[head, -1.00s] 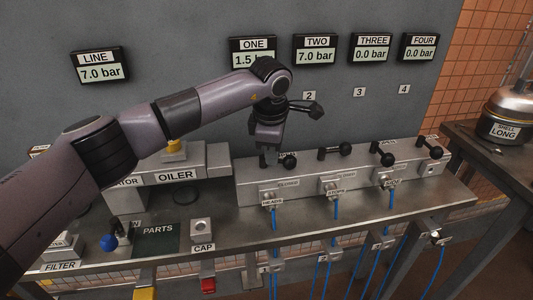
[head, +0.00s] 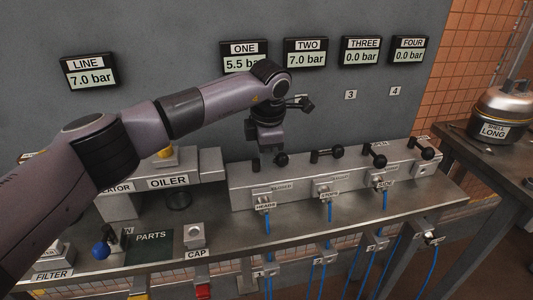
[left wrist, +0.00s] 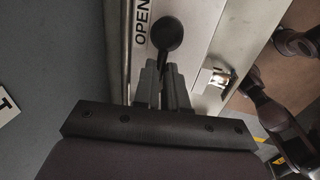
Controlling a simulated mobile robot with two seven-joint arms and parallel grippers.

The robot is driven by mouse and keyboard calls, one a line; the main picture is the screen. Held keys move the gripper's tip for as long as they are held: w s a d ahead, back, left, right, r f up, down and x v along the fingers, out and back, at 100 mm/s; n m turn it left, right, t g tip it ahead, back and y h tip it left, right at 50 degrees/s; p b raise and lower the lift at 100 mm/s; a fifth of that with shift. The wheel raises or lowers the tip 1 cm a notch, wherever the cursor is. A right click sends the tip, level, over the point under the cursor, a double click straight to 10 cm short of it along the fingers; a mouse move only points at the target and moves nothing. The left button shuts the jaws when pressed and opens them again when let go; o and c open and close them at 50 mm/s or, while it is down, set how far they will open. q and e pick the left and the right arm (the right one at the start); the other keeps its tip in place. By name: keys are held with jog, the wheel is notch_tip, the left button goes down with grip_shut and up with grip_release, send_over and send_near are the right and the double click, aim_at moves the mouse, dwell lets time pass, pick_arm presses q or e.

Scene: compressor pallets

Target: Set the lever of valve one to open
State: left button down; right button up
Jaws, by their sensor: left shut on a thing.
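Valve one's lever, with its black knob (head: 281,159), is at the left end of the grey valve block (head: 240,189). My left gripper (head: 266,150) is over it, beside the knob. In the left wrist view, the fingers (left wrist: 163,82) are closed around the lever's stem just below the round knob (left wrist: 168,33). The word OPEN (left wrist: 141,24) is printed on the block beside the knob. The lever's pivot is hidden by the gripper. Gauge ONE (head: 245,62) reads 5.5 bar, partly covered by my arm. My right gripper is not seen.
Lever two (head: 338,152) lies along the block. Levers three (head: 380,161) and four (head: 428,154) point more forward. Blue hoses (head: 330,213) hang from the block's front. The oiler (head: 168,182) stands to the left. A steel pot (head: 501,108) is on the right-hand table.

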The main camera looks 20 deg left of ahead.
pick_arm(q)
jog(key=shift+a, duration=0.4)
jog(key=c, duration=1.2)
grip_release()
jog(key=shift+d, duration=0.15)
jog(key=shift+s+r, duration=0.1)
jog(key=shift+r, duration=0.15)
jog(key=r, duration=0.4)
jog(key=s+r, duration=0.1)
jog(key=r, duration=0.1)
jog(key=shift+s+d+r, duration=0.1)
jog(key=shift+d+r, duration=0.1)
jog(key=shift+r, duration=0.1)
